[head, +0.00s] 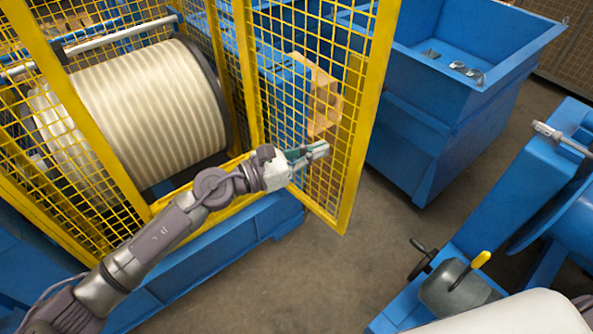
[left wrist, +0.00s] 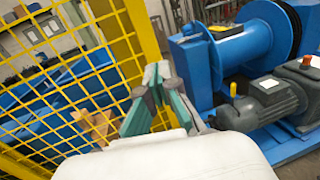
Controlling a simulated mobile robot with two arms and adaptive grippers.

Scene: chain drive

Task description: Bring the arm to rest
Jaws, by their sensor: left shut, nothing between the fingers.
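My left arm reaches in from the lower left in the head view. My left gripper (head: 318,151) is shut and empty, in front of the open yellow mesh door (head: 361,120). In the left wrist view my left gripper (left wrist: 157,75) shows its two fingers together at the tips, with nothing between them. I cannot tell whether the gripper touches the mesh. My right gripper is not in view.
A large ribbed cream drum (head: 140,110) sits behind yellow mesh. A blue bin (head: 430,100) with small metal pieces stands at the back right. Blue machinery with a grey motor (head: 455,288) and a yellow-handled lever (head: 480,259) is at lower right. Grey floor (head: 340,270) lies clear between.

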